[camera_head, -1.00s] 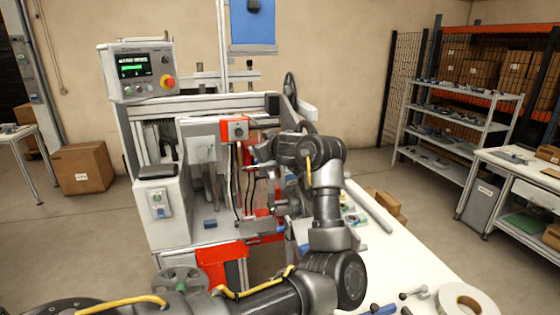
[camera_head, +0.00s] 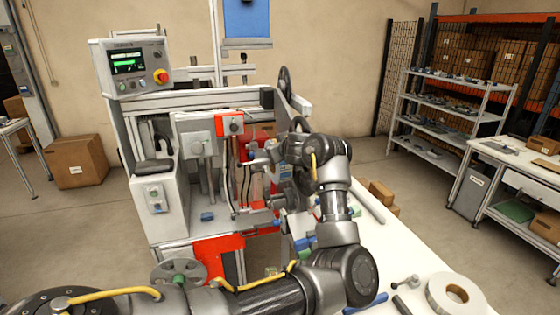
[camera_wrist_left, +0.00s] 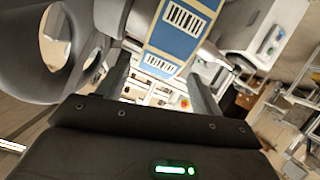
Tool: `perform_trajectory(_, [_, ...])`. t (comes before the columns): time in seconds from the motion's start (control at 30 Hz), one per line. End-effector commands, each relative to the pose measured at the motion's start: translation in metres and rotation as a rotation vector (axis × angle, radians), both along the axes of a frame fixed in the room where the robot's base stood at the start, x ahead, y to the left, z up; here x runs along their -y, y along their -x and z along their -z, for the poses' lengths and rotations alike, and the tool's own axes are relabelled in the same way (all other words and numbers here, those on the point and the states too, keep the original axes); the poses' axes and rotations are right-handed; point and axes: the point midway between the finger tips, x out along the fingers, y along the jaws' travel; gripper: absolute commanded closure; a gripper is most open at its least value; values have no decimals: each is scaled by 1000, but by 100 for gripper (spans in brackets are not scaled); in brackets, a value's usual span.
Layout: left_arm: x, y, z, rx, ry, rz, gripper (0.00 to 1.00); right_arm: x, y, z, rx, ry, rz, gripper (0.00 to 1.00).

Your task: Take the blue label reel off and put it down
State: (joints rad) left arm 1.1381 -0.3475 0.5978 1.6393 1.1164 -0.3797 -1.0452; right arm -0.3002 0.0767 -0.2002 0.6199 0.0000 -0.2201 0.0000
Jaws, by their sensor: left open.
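A blue band with white barcode labels and tan edges, which looks like the blue label reel (camera_wrist_left: 180,32), shows in the left wrist view. It lies just beyond and between the fingers of my left gripper (camera_wrist_left: 160,75). The fingers are spread, and I see no grip on the band. In the head view my left arm reaches to the right side of the labelling machine (camera_head: 180,232). My wrist and forearm cover much of that side, so the reel is not clear there. My right gripper is not in view.
A dark round flange with a hole (camera_wrist_left: 58,40) is close at the left in the wrist view. A white work table (camera_head: 400,258) stands right of the machine, with a pale reel (camera_head: 436,294) and tools near its front. Shelving (camera_head: 450,135) stands behind.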

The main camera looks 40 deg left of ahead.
Motion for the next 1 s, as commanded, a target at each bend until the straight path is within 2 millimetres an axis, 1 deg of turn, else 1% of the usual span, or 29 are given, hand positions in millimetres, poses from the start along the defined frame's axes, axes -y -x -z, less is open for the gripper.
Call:
perform_trajectory(0.07, [-4,-2,0,-2,-1,-1,34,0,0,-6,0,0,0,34])
perform_trajectory(0.23, [-22,-16,7,-6,-1,0,34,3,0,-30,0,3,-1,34])
perform_trajectory(0.4, [-36,-26,17,-3,0,-1,34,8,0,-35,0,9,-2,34])
perform_trajectory(0.67, [-38,-28,21,0,0,0,34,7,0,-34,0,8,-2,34])
perform_trajectory(0.77, [-38,-28,21,0,0,0,44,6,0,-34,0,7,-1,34])
perform_trajectory(1.0, [-38,-28,20,0,0,0,76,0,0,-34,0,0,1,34])
